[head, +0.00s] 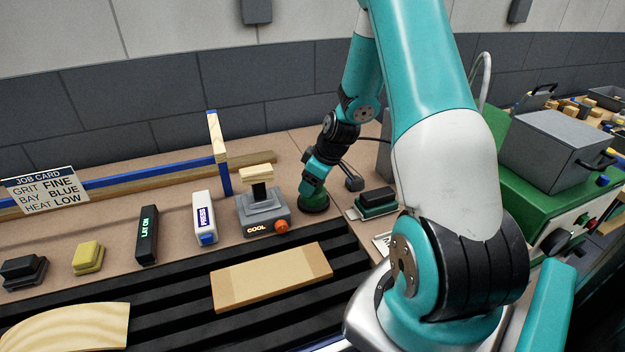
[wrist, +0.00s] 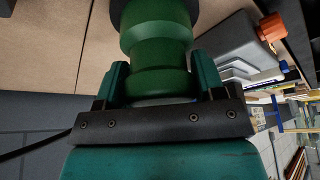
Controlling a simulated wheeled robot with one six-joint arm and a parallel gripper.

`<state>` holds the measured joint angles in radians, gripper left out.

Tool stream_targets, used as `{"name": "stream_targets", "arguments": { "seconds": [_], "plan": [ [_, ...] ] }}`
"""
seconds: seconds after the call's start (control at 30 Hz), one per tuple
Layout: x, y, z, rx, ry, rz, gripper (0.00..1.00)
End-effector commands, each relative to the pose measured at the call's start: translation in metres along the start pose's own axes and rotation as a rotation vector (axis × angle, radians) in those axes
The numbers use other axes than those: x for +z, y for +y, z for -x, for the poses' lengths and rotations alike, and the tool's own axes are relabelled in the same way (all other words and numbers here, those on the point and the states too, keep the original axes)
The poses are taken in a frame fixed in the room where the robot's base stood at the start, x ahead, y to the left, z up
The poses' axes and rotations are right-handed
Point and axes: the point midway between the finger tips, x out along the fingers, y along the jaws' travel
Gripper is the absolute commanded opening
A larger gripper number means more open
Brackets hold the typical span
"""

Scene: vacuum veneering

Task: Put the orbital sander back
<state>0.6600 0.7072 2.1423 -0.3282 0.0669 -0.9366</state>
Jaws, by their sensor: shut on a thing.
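The orbital sander is a green, round, ridged body with a dark disc at its base. In the wrist view the sander (wrist: 157,50) stands between the two teal fingers of my gripper (wrist: 160,82), which is shut on it. In the head view my gripper (head: 313,184) points down at the back of the bench, with the sander (head: 314,202) under it. The dark base is at or just above the brown bench top; I cannot tell if it touches. My fingers hide part of its body.
A grey "COOL" unit (head: 263,214) with an orange knob (head: 281,226) stands close left of the sander. A green-and-black block (head: 377,203) sits close right. A tan board (head: 270,277) lies on the black slatted bed in front.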

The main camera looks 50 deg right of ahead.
Motion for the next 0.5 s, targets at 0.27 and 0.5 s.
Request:
{"name": "stream_targets", "arguments": {
  "seconds": [0.27, 0.5],
  "plan": [
    [-0.0001, 0.0005, -0.0014, 0.002, 0.002, 0.001, 0.35],
    [0.0007, 0.0001, -0.0020, 0.000, 0.000, 0.000, 0.88]
  ]
}}
